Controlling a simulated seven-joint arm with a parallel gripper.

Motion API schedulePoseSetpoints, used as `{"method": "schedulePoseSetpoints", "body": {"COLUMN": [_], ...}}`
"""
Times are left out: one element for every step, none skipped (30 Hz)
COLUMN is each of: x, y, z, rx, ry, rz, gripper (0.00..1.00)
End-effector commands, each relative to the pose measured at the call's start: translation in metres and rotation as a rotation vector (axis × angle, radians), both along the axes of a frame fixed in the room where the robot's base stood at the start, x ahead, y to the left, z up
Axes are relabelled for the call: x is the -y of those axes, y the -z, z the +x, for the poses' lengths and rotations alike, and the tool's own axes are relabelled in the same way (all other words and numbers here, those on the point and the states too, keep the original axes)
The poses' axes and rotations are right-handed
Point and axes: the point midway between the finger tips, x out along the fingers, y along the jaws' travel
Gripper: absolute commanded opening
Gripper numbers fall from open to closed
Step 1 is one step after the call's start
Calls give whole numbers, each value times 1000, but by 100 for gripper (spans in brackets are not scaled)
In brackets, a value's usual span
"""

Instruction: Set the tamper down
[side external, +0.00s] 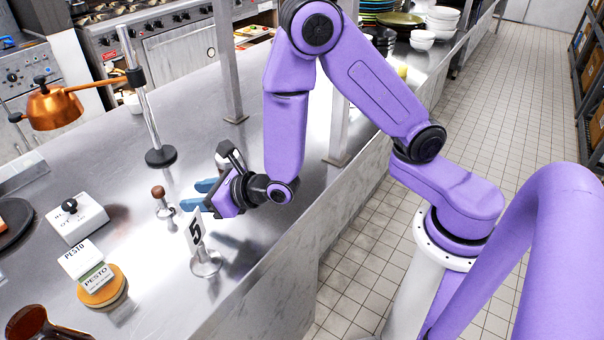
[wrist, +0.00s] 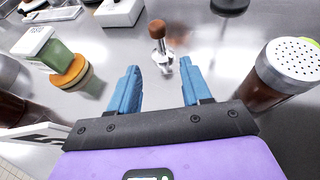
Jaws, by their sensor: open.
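The tamper (side external: 159,195) has a brown wooden knob on a metal stem and stands upright on the steel counter. It also shows in the wrist view (wrist: 158,44), just beyond my fingertips and roughly centred between them. My gripper (side external: 203,194) is low over the counter, to the right of the tamper in the side view. In the wrist view my gripper (wrist: 160,78) has its two blue fingers spread wide with nothing between them. The fingers are apart from the tamper.
A number stand (side external: 196,238) marked 5 is close to my gripper. A pesto jar (side external: 96,275) on a wooden disc and a white box (side external: 77,221) stand to the left. A shaker (wrist: 285,75) stands right in the wrist view. A lamp base (side external: 161,156) is behind.

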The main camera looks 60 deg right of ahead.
Motion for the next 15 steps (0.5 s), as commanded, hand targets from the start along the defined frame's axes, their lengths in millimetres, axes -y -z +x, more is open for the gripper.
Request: {"method": "schedulePoseSetpoints", "body": {"x": [1, 2, 6, 9, 13, 21, 28, 36, 48, 57, 67, 79, 88, 98, 109], "y": [-1, -3, -5, -9, -13, -19, -25, -31, -39, -45, -51, -57, -62, -66, -70], "z": [0, 1, 2, 2, 3, 4, 5, 5, 4, 2, 0, -4, -7, -11, -18], "rx": [1, 2, 4, 7, 10, 12, 15, 16, 16, 14, 11, 6, -1, -8, -21], "ry": [6, 15, 36, 56, 84, 131, 172, 219, 287, 341, 395, 467, 520, 574, 645], "rz": [2, 6, 13, 21, 32, 50, 67, 86, 115, 139, 165, 200, 226, 255, 292], "gripper": [48, 48, 48, 48, 48, 48, 48, 48, 48, 48, 48, 48, 48, 48, 48]}}
